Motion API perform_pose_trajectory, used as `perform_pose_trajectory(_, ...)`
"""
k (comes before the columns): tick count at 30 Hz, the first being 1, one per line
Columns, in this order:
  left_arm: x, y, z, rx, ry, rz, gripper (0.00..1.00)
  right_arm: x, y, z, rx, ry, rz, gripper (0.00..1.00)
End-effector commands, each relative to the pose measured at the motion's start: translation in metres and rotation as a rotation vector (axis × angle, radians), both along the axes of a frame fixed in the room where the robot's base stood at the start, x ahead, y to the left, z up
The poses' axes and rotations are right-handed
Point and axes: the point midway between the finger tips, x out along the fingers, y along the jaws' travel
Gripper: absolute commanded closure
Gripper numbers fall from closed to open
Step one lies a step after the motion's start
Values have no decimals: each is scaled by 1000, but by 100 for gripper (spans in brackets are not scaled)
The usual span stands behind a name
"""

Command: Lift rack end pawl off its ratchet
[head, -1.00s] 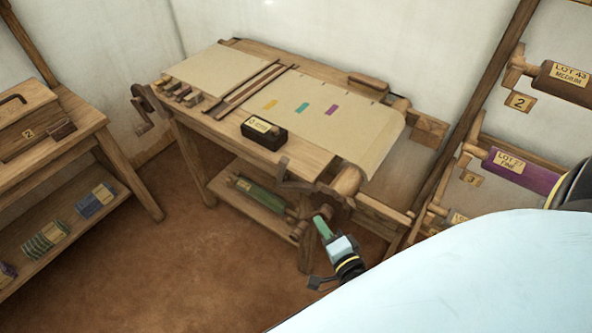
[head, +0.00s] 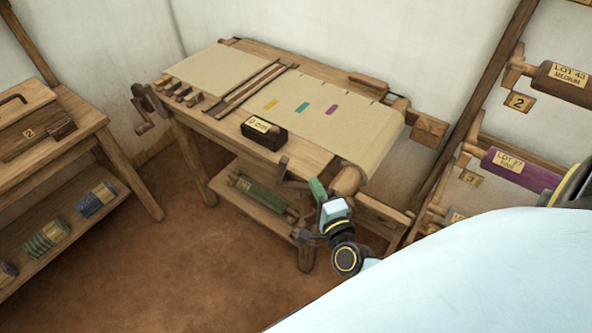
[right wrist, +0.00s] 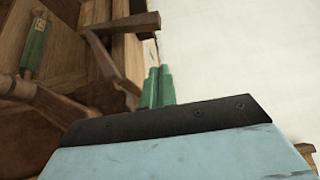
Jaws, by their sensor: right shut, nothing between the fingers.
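The wooden loom (head: 240,140) stands in the middle of the head view. A dark lever (head: 283,168) sticks out at its near right corner, beside the roller end (head: 347,180); I take it for the pawl, but cannot be sure. The ratchet cannot be made out. My right gripper (head: 317,187) is at this corner, just right of the lever, its green fingers shut and empty. In the right wrist view the shut fingers (right wrist: 157,86) point toward wooden loom parts, with a brown bar (right wrist: 130,22) near the tips. Contact cannot be told. My left gripper is out of view.
A black labelled box (head: 264,133) sits on the loom's edge. A green roll (head: 262,195) lies on the lower shelf. A bench (head: 85,130) stands left, and a rack with a purple roll (head: 520,170) stands right. The floor in front is clear.

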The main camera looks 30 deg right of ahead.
Motion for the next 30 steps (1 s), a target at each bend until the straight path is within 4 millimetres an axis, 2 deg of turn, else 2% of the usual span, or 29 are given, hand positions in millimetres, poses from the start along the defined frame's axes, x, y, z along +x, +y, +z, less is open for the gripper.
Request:
perform_pose_trajectory(1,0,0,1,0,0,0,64,13,-3,2,-1,-4,-1,100)
perform_pose_trajectory(6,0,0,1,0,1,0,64,45,-5,1,1,-1,0,100)
perform_pose_trajectory(12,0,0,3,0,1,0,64,65,10,0,0,0,1,100)
perform_pose_trajectory(18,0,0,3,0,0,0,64,71,15,0,-1,1,1,100)
perform_pose_trajectory(30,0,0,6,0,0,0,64,71,14,1,-3,6,-2,100)
